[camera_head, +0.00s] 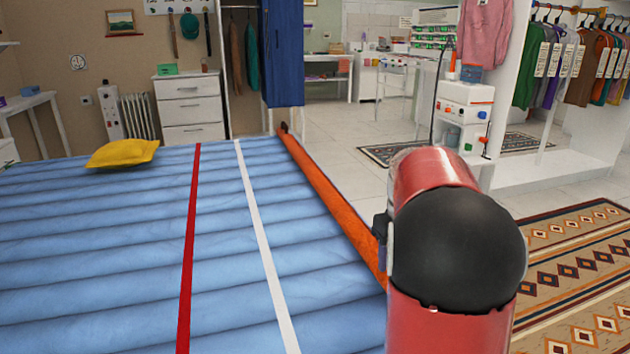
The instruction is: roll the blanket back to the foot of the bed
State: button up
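A light blue blanket (90,240) with ridges across it covers the bed. One red stripe and one white stripe run lengthwise along it, and it looks spread out, with no roll in view. An orange bed rail (335,200) runs along the right side of the bed. A yellow pillow (122,153) lies on the blanket at the far left. My red and black arm stands in front of the bed's right edge. A small dark part shows at the arm's left side, perhaps part of my gripper; its fingers are hidden, and I cannot tell whether they touch anything.
A patterned rug (575,265) lies on the tiled floor at the right. A white stand with devices (463,115) is behind my arm. White drawers (190,108) and a wardrobe with a blue door (283,55) stand beyond the bed. Clothes hang on a rail at the right.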

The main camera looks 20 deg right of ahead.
jog(key=shift+r, duration=0.1)
dwell(0.3)
notch_tip(320, 180, up, 6)
jog(key=p, duration=0.5)
jog(key=shift+f, duration=0.2)
jog(key=shift+r+p, duration=0.45)
jog(key=shift+r, duration=0.7)
jog(key=shift+a, duration=0.1)
jog(key=s+a+r+t, duration=0.3)
jog(key=s+a, duration=0.5)
jog(key=a, duration=0.4)
jog(key=s+a+f+t, duration=0.2)
jog(key=s+a+f, duration=0.2)
jog(key=s+a, duration=0.5)
jog(key=shift+s+t, duration=0.3)
jog(key=shift+s, duration=0.35)
